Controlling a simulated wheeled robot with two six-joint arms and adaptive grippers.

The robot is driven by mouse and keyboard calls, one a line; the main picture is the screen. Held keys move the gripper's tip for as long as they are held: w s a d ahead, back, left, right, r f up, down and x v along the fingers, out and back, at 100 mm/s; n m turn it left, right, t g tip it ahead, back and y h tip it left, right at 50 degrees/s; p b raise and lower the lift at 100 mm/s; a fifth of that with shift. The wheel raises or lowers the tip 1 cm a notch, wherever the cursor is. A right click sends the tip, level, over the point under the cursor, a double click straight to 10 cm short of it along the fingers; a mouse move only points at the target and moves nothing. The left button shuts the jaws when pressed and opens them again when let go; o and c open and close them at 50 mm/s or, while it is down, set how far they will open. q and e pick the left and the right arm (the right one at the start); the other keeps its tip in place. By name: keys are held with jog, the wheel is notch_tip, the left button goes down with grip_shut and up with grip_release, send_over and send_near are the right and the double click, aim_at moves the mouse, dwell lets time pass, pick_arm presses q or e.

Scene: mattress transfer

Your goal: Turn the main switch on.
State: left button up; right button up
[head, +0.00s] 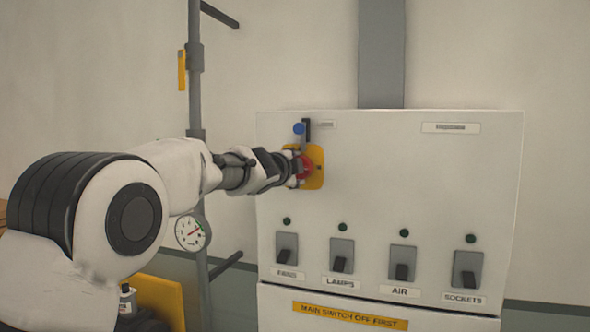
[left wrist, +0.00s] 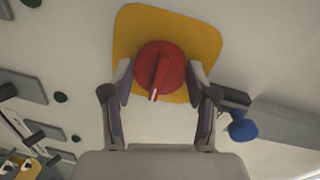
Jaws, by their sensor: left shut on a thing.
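The main switch is a red rotary knob (left wrist: 160,72) on a yellow plate (left wrist: 202,38). In the head view the knob (head: 305,168) and yellow plate (head: 318,176) sit on the upper left of a white panel, partly hidden by my gripper. My left gripper (head: 297,166) reaches in from the left. In the left wrist view its two fingers (left wrist: 160,82) are on either side of the knob, shut on it. A white mark on the knob points toward the gripper's palm. My right gripper is in neither view.
A blue-ended lever (head: 299,129) is just above the gripper; its blue knob also shows in the left wrist view (left wrist: 242,130). Below are several breaker switches, including LAMPS (head: 342,256) and AIR (head: 402,263). A grey pipe with a gauge (head: 192,232) stands left of the panel (head: 420,180).

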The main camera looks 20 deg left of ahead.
pick_arm(q)
jog(key=shift+r, duration=0.25)
jog(key=o, duration=1.2)
jog(key=shift+f, duration=0.1)
jog(key=shift+w+a+f, duration=0.1)
jog(key=shift+w+f, duration=0.05)
